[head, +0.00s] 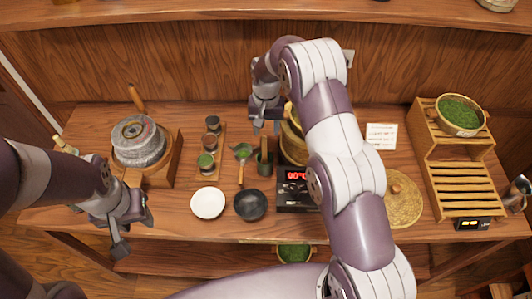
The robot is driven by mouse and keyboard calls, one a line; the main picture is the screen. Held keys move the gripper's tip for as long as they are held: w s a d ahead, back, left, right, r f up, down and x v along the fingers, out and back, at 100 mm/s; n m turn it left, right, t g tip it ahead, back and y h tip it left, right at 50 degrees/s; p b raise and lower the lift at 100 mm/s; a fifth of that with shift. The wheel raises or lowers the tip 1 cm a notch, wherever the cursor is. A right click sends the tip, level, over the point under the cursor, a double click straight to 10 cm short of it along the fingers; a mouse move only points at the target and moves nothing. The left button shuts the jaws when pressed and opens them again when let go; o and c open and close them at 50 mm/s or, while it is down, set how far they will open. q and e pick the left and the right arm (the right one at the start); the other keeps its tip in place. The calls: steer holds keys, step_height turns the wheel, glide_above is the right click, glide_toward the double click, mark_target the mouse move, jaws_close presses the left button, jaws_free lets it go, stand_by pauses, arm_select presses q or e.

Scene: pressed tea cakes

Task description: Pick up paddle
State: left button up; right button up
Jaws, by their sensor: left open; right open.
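A dark upright cup (265,168) stands near the middle of the table, with a narrow upright piece in it that may be the paddle (264,146). Left of it lies a scoop-like tool (242,154) with a wooden handle and green in its head. I cannot tell for certain which is the paddle. My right gripper (265,124) is open, pointing down, above and just behind the dark cup, apart from it. My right arm hides part of a round wooden steamer (291,147). My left gripper (125,235) is open and empty at the table's front left.
A stone mill (138,142) stands at left. A white bowl (208,203), a black bowl (250,206) and a scale (297,182) line the front. Small cups stand on a wooden tray (218,165). A woven lid (403,205) and a slatted rack (457,176) are at right.

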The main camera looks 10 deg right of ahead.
mark_target(263, 140)
step_height(263, 140, down, 3)
steer(key=shift+w+d+f+p, duration=0.1)
steer(key=shift+f+p, duration=0.05)
steer(key=shift+p, duration=0.5)
steer(key=shift+a+f+p, duration=0.35)
steer(key=shift+f+p, duration=0.3)
steer(key=shift+a+f+p, duration=0.35)
steer(key=shift+f+p, duration=0.25)
steer(key=f, duration=0.2)
steer(key=d+f+p, duration=0.1)
steer(key=f, duration=0.1)
steer(key=shift+w, duration=0.1)
steer(key=shift+a, duration=0.3)
steer(key=c, duration=0.4)
steer(key=shift+r, duration=0.1)
jaws_close()
arm_select(q)
steer(key=r, duration=0.5)
steer(key=shift+a+r, duration=0.25)
steer(key=shift+a, duration=0.15)
